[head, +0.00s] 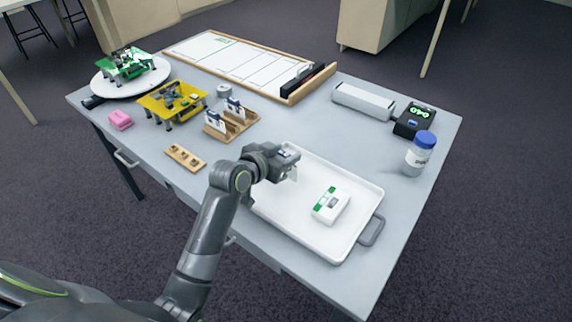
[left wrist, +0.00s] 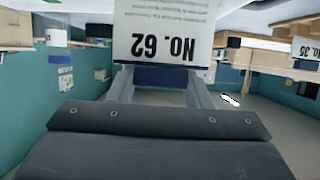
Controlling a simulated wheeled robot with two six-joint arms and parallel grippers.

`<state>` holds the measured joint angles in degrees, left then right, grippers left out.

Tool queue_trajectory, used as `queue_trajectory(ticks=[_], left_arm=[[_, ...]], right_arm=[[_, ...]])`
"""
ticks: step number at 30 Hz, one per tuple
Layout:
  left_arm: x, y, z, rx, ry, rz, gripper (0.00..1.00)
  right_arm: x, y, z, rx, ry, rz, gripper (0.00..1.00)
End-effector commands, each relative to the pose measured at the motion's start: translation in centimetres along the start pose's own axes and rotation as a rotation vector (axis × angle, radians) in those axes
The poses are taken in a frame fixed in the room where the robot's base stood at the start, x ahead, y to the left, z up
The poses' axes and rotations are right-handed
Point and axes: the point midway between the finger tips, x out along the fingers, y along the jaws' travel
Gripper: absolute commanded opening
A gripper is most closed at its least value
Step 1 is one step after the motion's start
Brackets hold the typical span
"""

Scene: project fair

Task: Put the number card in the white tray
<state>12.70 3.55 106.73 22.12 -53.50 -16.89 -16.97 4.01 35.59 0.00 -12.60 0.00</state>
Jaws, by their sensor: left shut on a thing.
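My left gripper (head: 289,160) is shut on a white number card (head: 293,173), which hangs over the far left part of the white tray (head: 285,212). In the left wrist view the card (left wrist: 165,38) reads "NO. 62" upside down and sits between the fingers (left wrist: 160,88). I cannot tell whether its lower edge touches the tray. The tray lies at the front of the grey table, with a white and green box (head: 331,205) inside it. My right gripper is not in view.
Wooden holders (head: 222,128) with small cards stand left of the tray. A white jar with a blue lid (head: 420,152) and a black display unit (head: 413,121) stand to its right. A yellow stand (head: 172,103) and wooden block strip (head: 185,157) are further left. The tray's near left part is clear.

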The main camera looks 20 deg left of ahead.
Motion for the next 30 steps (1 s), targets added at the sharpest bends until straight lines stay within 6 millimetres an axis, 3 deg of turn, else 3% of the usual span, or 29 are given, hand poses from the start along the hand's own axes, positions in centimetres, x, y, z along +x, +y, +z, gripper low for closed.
queue_trajectory(ticks=[3, 6, 18, 19, 23, 30], left_arm=[[0.8, 0.1, 2.0, -0.004, -0.004, 0.001, 0.23], [1.1, 0.0, 2.7, -0.003, -0.001, 0.0, 0.23], [1.3, 0.0, 3.2, -0.002, -0.002, 0.0, 0.23], [1.2, 0.0, 3.1, -0.001, -0.002, 0.0, 0.49], [1.2, 0.0, 3.0, -0.002, -0.002, 0.0, 0.66], [1.2, 0.0, 3.0, -0.002, -0.001, 0.0, 0.67]], right_arm=[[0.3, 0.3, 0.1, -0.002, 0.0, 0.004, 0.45], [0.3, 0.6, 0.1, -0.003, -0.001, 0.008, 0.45], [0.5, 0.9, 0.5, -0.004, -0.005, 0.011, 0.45], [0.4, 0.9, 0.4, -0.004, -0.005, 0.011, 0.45], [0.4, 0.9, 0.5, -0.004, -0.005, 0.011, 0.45], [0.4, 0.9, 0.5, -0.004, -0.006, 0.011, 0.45]])
